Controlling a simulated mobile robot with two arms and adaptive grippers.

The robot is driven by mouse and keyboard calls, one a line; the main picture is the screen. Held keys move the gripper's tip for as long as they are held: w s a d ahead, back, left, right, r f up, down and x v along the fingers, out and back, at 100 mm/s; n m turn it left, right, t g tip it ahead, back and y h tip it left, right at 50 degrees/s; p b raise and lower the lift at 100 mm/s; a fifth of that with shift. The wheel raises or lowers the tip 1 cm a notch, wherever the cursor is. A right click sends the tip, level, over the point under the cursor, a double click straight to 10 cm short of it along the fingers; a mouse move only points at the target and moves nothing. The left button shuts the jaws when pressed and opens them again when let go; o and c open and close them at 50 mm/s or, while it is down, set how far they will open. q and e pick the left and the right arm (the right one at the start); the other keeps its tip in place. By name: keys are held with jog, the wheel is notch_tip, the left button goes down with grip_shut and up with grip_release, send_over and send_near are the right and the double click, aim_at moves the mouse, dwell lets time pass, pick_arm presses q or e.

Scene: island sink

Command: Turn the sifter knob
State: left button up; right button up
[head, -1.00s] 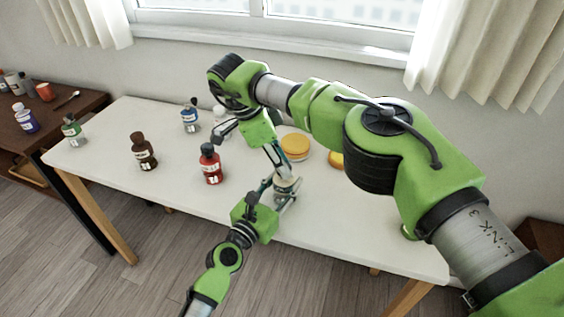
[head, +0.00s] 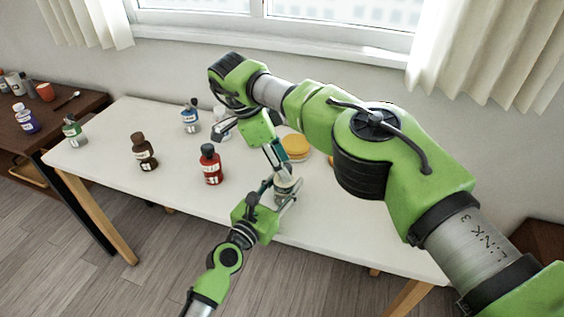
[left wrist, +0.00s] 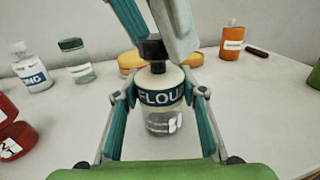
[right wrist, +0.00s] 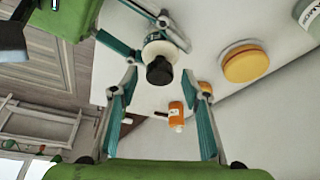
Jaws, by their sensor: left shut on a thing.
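The flour sifter is a clear jar with a teal FLOUR band and a pale top (left wrist: 163,120), and it stands upright on the white table. Its black knob (left wrist: 152,47) is on top. In the head view, the sifter (head: 284,190) is largely covered by my grippers. My left gripper (left wrist: 157,92) is shut on the sifter from the near side, one finger on each flank. My right gripper (right wrist: 160,82) comes down from above, its fingers apart on either side of the knob (right wrist: 160,70). Whether they touch the knob cannot be told.
A red bottle (head: 211,166), a brown bottle (head: 144,153) and a blue-labelled bottle (head: 190,118) stand left of the sifter. A yellow-lidded container (head: 296,147) is behind it. An orange bottle (left wrist: 231,42) stands to the right in the left wrist view.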

notch_tip(320, 180, up, 10)
dwell(0.6)
